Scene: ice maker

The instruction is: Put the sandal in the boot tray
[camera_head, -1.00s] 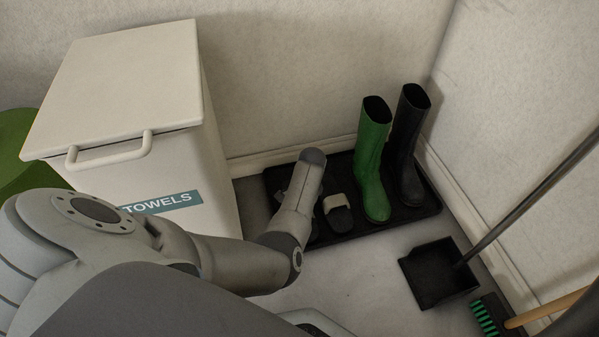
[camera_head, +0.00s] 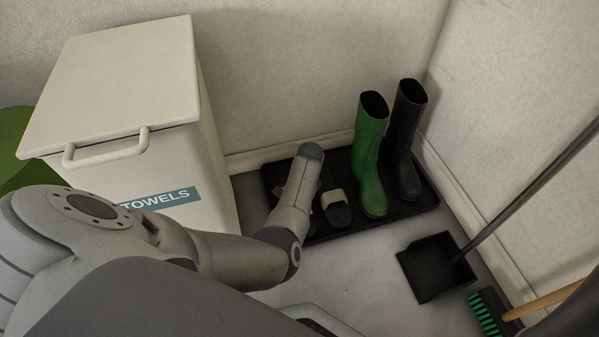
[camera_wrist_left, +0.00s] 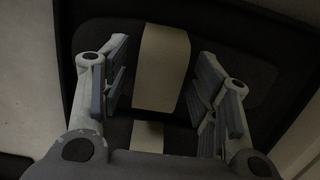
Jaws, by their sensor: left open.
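The black boot tray (camera_head: 412,207) lies on the floor against the back wall. A dark sandal (camera_head: 336,208) with a pale strap rests in it, just left of the green boot. My left arm reaches over the tray's left part and hides its gripper in the head view. In the left wrist view my left gripper (camera_wrist_left: 162,76) is open. Its fingers stand on either side of a dark sandal with a pale strap (camera_wrist_left: 160,60), with dark tray surface around it. A gap shows between fingers and strap. My right gripper is not in view.
A green boot (camera_head: 370,165) and a black boot (camera_head: 406,150) stand upright in the tray's right part. A white towel bin (camera_head: 175,165) stands left of the tray. A dustpan (camera_head: 436,267) and a green-bristled broom (camera_head: 487,312) are at the right. Clear floor lies before the tray.

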